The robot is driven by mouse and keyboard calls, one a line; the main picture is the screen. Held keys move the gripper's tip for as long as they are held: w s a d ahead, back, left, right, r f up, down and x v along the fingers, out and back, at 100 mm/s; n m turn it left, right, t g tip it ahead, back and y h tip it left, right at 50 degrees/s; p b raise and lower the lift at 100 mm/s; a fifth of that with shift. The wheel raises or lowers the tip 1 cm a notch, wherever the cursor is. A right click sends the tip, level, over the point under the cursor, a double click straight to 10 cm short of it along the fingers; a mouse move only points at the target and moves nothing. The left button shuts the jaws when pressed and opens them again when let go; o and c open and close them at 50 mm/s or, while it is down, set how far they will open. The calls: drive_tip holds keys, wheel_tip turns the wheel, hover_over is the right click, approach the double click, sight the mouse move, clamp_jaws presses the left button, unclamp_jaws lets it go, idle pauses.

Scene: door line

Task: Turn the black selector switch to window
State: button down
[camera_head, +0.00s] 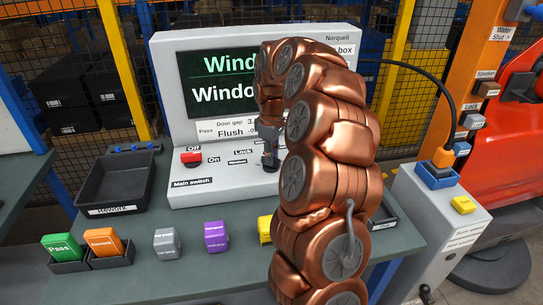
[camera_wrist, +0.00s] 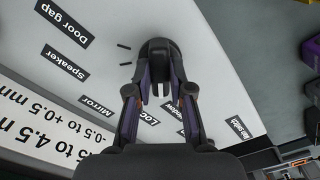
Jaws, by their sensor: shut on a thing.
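The black selector switch (camera_wrist: 156,47) is on the white sloping panel in the wrist view, with the fingers of my gripper (camera_wrist: 160,72) on either side of it. The gripper is shut on the switch. Labels around it read Door gap (camera_wrist: 62,23), Speaker (camera_wrist: 66,66), Mirror (camera_wrist: 96,105) and Lock, the last partly hidden between the fingers.
A red main switch (camera_head: 191,158) sits on the panel left of my gripper. The screen (camera_head: 207,85) is partly covered by my arm. An empty black Rework tray (camera_head: 113,190) and green, orange, grey and purple blocks (camera_head: 216,237) are on the bench.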

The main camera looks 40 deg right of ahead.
drive_tip(key=shift+n, duration=0.8)
drive_tip(key=c, duration=1)
unclamp_jaws()
drive_tip(key=shift+c, duration=0.2)
wheel_tip(320, 180, up, 12)
